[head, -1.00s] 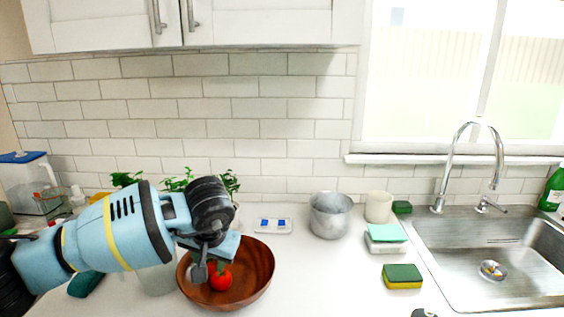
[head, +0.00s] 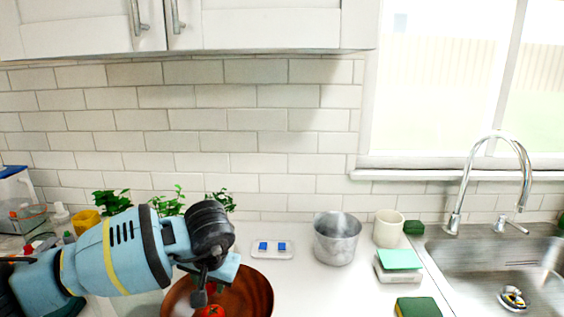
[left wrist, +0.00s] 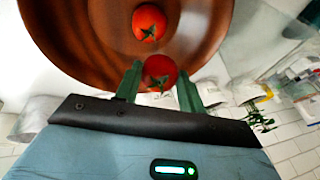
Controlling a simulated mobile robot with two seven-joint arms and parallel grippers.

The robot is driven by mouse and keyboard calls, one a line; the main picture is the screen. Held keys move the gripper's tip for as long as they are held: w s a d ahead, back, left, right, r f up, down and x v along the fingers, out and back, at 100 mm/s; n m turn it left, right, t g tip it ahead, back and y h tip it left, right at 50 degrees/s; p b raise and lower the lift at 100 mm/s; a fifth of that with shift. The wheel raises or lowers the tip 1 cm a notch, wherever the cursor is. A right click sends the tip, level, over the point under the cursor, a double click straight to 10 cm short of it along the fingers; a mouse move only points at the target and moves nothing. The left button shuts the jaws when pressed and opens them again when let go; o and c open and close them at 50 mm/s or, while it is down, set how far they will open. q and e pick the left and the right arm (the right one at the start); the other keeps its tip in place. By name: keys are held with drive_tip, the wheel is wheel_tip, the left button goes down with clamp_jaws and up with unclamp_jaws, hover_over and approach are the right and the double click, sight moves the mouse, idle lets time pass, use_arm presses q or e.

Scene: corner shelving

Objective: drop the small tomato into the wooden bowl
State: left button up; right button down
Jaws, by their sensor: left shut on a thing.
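The brown wooden bowl (head: 258,293) stands on the counter in the head view, cut off by the bottom edge. It also fills the top of the left wrist view (left wrist: 85,45). My left gripper (head: 203,290) hangs over the bowl. In the left wrist view its green fingers (left wrist: 159,76) are shut on the small tomato (left wrist: 160,70), with the bowl behind it. A second tomato (left wrist: 149,22) lies inside the bowl, farther from the fingers. One red tomato (head: 211,311) shows under the gripper in the head view; I cannot tell which of the two. My right gripper is out of view.
A metal pot (head: 337,240), a white cup (head: 388,229) and sponges (head: 399,259) stand right of the bowl, before the sink (head: 490,265). A small white tray with blue pieces (head: 272,249) lies behind the bowl. Potted plants (head: 167,205) stand behind my left arm.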

use_arm(q)
drive_tip(key=shift+f+b, duration=0.45)
drive_tip(key=shift+f, duration=1.4)
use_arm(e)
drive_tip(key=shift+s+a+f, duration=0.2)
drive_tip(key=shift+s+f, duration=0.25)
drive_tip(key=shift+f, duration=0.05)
use_arm(q)
drive_tip(key=o, duration=1.1)
drive_tip(key=shift+c, duration=0.2)
drive_tip(key=shift+v, duration=3.95)
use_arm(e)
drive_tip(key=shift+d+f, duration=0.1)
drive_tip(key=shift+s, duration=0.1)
